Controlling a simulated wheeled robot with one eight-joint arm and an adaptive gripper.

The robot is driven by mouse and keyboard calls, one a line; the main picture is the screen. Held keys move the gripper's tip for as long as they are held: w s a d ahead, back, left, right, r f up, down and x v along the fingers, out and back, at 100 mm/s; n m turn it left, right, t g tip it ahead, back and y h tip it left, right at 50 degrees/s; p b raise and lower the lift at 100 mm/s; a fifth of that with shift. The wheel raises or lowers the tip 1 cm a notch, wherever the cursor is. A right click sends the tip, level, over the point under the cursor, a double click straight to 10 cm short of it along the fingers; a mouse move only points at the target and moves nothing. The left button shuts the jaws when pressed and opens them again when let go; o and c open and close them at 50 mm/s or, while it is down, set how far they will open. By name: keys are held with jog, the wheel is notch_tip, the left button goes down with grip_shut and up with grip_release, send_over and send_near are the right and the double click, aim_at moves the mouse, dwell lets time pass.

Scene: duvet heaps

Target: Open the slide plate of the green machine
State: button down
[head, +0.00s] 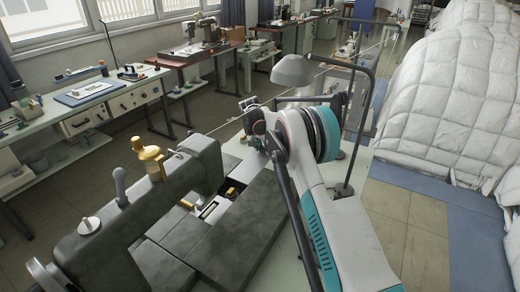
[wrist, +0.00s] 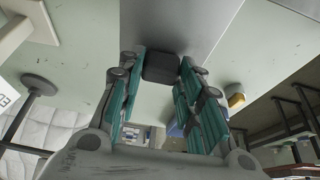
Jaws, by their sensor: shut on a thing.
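The green machine (head: 95,240) is a dark grey-green sewing machine at the lower left of the head view, with a brass-coloured part (head: 148,158) on top. Its flat bed (head: 225,250) stretches to the right, with an opening and pale metal parts (head: 210,208) near the needle end. I cannot make out the slide plate for certain. In the wrist view my gripper (wrist: 162,70) has its teal fingers on both sides of a small dark block (wrist: 160,67) and is shut on it. The block meets a smooth grey surface (wrist: 180,22). My arm mostly hides the gripper in the head view.
A grey lamp (head: 293,70) on a bent stand rises behind my arm. Puffy white duvet heaps (head: 460,95) fill the right side. Benches with other machines (head: 202,35) line the back, and a white workbench (head: 75,115) stands at left. Tiled floor (head: 410,225) is open at right.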

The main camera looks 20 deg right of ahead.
jog(key=c, duration=1.1)
grip_release()
jog(key=shift+a, duration=0.1)
jog(key=v, duration=1.2)
